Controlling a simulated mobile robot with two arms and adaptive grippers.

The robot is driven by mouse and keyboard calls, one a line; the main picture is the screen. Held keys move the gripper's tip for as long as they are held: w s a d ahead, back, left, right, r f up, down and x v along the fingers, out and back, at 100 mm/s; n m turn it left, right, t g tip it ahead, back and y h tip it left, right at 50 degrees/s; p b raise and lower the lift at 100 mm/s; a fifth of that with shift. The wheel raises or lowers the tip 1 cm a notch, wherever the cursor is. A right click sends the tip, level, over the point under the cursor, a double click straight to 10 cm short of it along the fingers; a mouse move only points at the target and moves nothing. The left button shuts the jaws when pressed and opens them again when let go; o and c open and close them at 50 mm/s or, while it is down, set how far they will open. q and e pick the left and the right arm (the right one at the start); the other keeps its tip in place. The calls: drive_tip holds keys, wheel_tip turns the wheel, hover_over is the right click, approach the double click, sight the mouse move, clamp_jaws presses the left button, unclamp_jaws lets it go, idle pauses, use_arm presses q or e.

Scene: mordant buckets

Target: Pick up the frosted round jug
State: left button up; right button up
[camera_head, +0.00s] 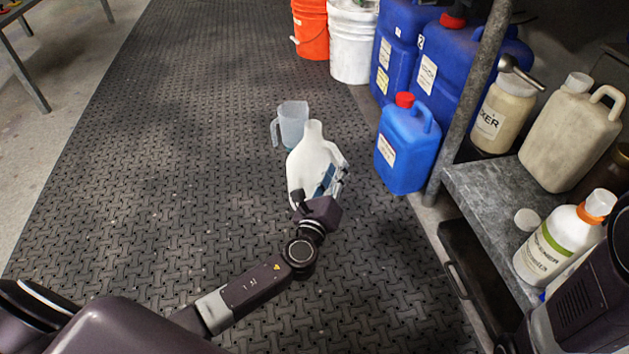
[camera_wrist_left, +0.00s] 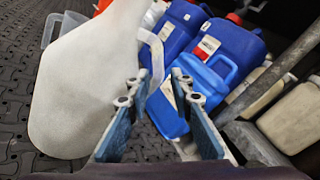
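The frosted white round jug (camera_head: 308,160) stands upright on the dark floor mat in the head view, its handle side turned to the right. It fills the left of the left wrist view (camera_wrist_left: 85,80), with its pale handle (camera_wrist_left: 154,55) to the right of the body. My left gripper (camera_head: 332,181) is at the jug's lower right, partly covering it. In the left wrist view its blue-padded fingers (camera_wrist_left: 157,90) are apart, with the handle beyond the gap; contact cannot be told. My right gripper is out of view.
A clear measuring jug (camera_head: 291,124) stands just behind the white jug. A blue canister (camera_head: 405,148) with a red cap stands to the right, beside a metal post (camera_head: 470,95). A grey shelf (camera_head: 478,195) holds bottles. The mat at left is clear.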

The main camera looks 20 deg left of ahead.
sight(339, 160)
use_arm(q)
drive_tip(key=w+b, duration=0.1)
drive_tip(key=w, duration=0.2)
drive_tip(key=w+b, duration=0.1)
drive_tip(key=shift+w+a+f+b, duration=0.1)
drive_tip(key=shift+w+a+b, duration=0.15)
drive_tip(key=shift+a+b, duration=0.1)
drive_tip(key=shift+w, duration=0.4)
clamp_jaws()
